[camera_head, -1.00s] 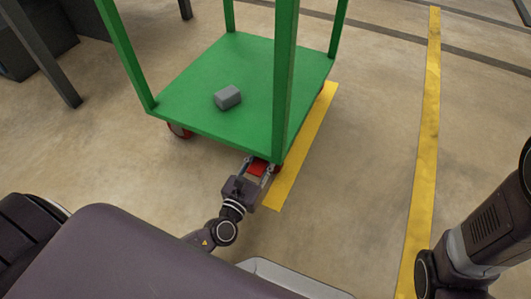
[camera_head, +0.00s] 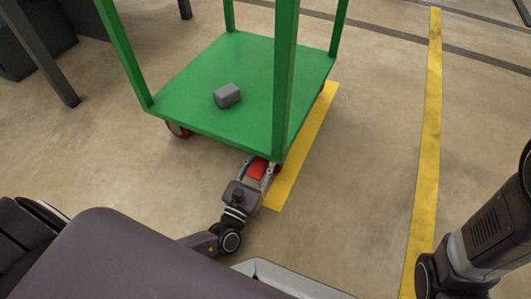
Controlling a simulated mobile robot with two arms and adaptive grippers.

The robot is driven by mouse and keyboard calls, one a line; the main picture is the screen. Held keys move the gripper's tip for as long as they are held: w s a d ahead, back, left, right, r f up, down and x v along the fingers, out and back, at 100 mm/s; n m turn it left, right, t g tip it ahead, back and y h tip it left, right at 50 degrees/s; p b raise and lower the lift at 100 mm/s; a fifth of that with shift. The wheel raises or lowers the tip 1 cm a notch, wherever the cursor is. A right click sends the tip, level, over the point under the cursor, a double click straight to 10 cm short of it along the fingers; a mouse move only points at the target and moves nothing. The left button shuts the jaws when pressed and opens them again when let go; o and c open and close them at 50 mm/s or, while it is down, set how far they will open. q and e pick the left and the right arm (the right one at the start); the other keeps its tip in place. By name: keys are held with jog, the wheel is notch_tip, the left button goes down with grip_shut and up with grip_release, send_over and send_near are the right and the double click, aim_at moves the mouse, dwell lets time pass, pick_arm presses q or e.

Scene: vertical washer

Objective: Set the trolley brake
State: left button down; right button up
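The green trolley (camera_head: 195,85) stands on the floor at the top centre. A red brake pedal (camera_head: 257,171) shows under its near right corner, by the red caster wheel (camera_head: 277,168). My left gripper (camera_head: 257,169) reaches in from below, low to the floor. Its two fingers are apart, one on each side of the red pedal; whether they touch it I cannot tell. The trolley's deck edge hides part of the fingertips and caster. My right arm shows at the lower right, but its gripper is out of view.
A small grey block (camera_head: 227,95) lies on the trolley deck. Another red caster (camera_head: 178,130) is under the near left corner. Yellow floor lines (camera_head: 427,130) run along the right. Dark furniture (camera_head: 40,45) stands at the upper left. The floor between is clear.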

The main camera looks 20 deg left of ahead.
pick_arm(q)
jog(key=shift+s+f, duration=0.1)
jog(key=c, duration=1.4)
grip_release()
jog(key=shift+g, duration=0.3)
